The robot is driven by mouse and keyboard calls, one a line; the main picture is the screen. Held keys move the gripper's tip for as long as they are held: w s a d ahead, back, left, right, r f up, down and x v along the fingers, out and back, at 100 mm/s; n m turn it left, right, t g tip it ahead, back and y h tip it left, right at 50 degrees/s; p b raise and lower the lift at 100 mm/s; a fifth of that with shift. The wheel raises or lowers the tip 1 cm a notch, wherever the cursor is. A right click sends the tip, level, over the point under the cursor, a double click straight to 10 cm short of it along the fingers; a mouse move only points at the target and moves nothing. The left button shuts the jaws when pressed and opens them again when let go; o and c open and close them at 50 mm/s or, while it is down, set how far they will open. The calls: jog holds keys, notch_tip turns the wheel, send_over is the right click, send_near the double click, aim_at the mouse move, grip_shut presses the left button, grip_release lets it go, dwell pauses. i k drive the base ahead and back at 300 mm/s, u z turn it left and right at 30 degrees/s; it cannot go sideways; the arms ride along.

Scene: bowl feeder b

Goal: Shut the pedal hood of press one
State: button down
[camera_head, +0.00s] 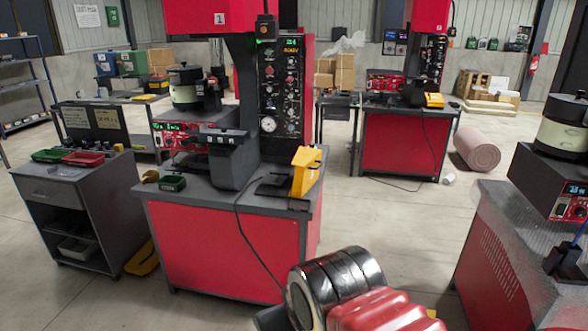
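Press one (225,235) stands left of centre, a red cabinet with a grey top and a "1" on its red head. A yellow hood-like part (305,172) stands upright at the right end of its top, beside a flat dark plate (272,188). It looks like a raised pedal hood, but I cannot tell for sure. Another yellow part (142,258) lies on the floor at the cabinet's left side, partly hidden. A black cable runs from the press top down the front and passes behind my arm. My arm shows at the bottom centre; my gripper's fingers are not in view.
A grey side cabinet (75,195) with red and green trays stands left. A second red press (400,145) with a yellow part (434,100) stands behind right. A pink roll (477,148) lies on the floor. Another machine bench (500,240) fills the right edge. Floor between is open.

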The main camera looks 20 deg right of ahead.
aim_at(307, 162)
jog(key=u, duration=0.05)
jog(key=i, duration=1.2)
jog(key=z, duration=0.4)
